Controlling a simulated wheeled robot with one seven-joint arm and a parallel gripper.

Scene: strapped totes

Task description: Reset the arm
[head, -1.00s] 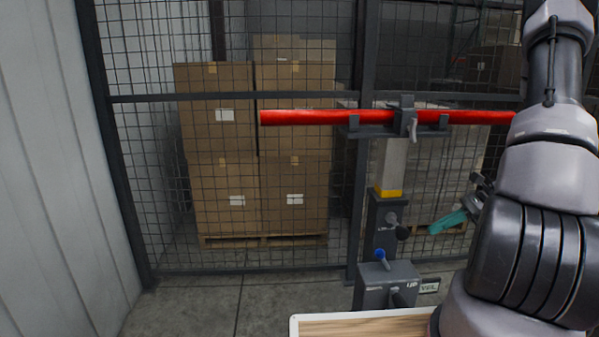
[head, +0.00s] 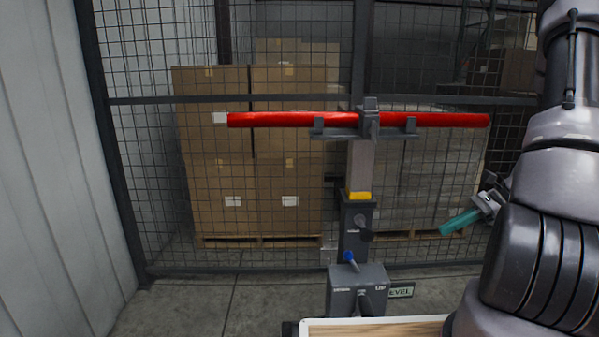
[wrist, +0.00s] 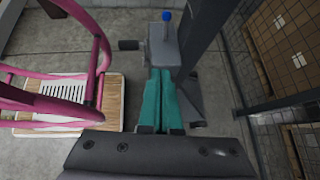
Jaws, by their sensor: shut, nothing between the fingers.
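My gripper (head: 446,229), with teal fingers, is in the head view at right of a grey stand, pointing left and slightly down. In the wrist view my gripper (wrist: 160,72) shows its two teal fingers side by side and shut, with nothing between them. My arm comes down along the right edge of the head view. The stand (head: 355,220) is upright and carries a level red bar (head: 275,119) in a cradle with a clamp (head: 369,118). A blue-knobbed lever (head: 349,259) rises from its base box (head: 358,287). In the wrist view the fingers overlap the base box (wrist: 163,45); contact cannot be told.
A mesh fence (head: 155,180) stands behind the stand, with stacked cartons (head: 220,180) on a pallet beyond it. A wooden-topped surface (head: 375,328) is at the bottom. Pink tubing (wrist: 95,40) is at left in the wrist view. Floor left of the stand is clear.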

